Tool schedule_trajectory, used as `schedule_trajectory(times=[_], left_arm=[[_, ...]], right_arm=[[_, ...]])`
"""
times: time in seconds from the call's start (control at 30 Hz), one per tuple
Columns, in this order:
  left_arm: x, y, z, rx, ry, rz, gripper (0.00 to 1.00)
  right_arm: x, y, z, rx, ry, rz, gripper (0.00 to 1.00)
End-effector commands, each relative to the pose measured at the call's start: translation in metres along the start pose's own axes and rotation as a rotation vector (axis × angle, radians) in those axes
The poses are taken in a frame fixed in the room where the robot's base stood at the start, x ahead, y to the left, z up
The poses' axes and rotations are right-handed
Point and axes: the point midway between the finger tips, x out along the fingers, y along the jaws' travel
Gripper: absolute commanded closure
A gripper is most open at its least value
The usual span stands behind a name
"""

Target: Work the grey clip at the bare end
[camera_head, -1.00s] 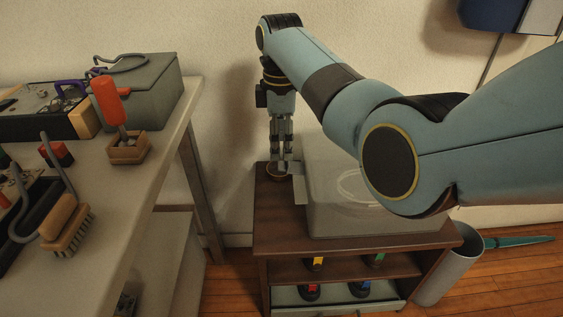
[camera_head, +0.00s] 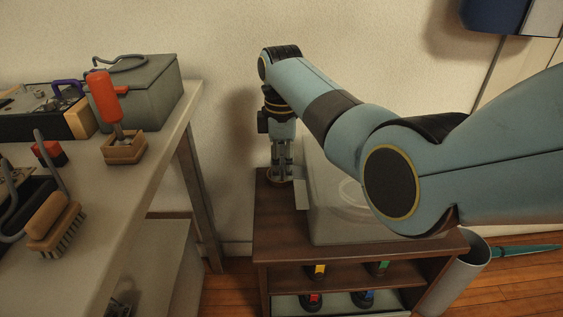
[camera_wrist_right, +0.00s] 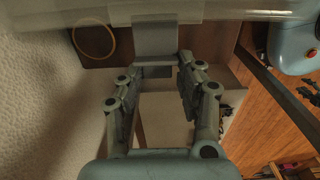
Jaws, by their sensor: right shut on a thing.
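A clear box (camera_head: 335,222) stands on the dark wooden cabinet. The grey clip (camera_head: 301,194) sits at its left end, and it shows as a grey flap in the right wrist view (camera_wrist_right: 155,36). My right gripper (camera_head: 281,177) points down beside that end. In the right wrist view its two fingers (camera_wrist_right: 157,72) lie either side of the clip's near end, shut on it. The exact contact is hard to see, and I cannot tell how far the clip is turned. My left gripper is in no view.
A thin brown ring (camera_wrist_right: 93,41) lies on the cabinet top (camera_head: 272,226) close to the gripper. A workbench (camera_head: 95,225) with a brush (camera_head: 54,226) and a red-handled tool (camera_head: 105,97) stands at left. A grey bin (camera_head: 458,277) stands right of the cabinet.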

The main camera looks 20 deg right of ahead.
Motion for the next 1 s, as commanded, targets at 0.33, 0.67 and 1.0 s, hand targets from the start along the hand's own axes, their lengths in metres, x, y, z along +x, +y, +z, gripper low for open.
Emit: schedule_trajectory(times=[0.33, 0.67, 1.0], left_arm=[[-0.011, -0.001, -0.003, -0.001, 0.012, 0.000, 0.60], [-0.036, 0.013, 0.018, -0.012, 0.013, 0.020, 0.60], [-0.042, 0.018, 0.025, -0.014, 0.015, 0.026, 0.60]], right_arm=[[-0.009, 0.003, 0.003, -0.001, 0.046, 0.011, 0.96], [-0.021, 0.004, 0.013, 0.000, 0.257, 0.011, 0.96], [-0.023, 0.004, 0.024, -0.001, 0.492, 0.010, 0.96]])
